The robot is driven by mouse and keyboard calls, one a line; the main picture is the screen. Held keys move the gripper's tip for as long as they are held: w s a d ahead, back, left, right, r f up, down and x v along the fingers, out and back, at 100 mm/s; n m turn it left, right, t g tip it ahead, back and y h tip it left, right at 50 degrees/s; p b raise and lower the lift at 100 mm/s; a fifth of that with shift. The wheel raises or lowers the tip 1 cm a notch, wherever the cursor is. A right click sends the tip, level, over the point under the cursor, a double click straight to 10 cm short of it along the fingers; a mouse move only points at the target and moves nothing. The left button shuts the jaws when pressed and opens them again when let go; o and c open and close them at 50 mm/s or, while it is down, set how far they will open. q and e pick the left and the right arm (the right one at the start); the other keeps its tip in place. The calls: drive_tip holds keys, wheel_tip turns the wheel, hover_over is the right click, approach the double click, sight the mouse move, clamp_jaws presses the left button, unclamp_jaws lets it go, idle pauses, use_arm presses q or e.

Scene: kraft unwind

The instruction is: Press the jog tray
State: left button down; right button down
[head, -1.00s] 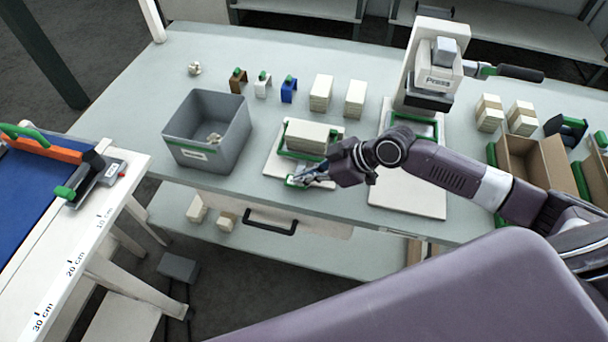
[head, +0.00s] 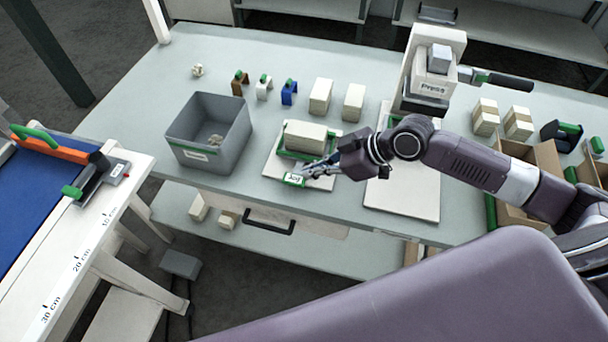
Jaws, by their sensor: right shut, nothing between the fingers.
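The jog tray (head: 273,168) is a white plate with a green frame, on the table in the head view. A cream paper block (head: 305,136) lies in the frame. At the tray's front is a green label reading "Jog" (head: 294,180). My right gripper (head: 308,170) is shut and empty, its fingertips just right of and above the label. I cannot tell if they touch the tray. My left gripper is not in view.
A grey bin (head: 208,135) stands left of the tray. A press (head: 432,75) stands at the right with its white base (head: 402,200). Cream blocks (head: 320,96) and small coloured holders (head: 289,92) stand behind. Open cardboard boxes (head: 520,185) are at far right.

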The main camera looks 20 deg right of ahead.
drive_tip(key=b+v, duration=0.1)
drive_tip(key=v, duration=0.5)
drive_tip(key=shift+a+r, duration=0.2)
idle(0.9)
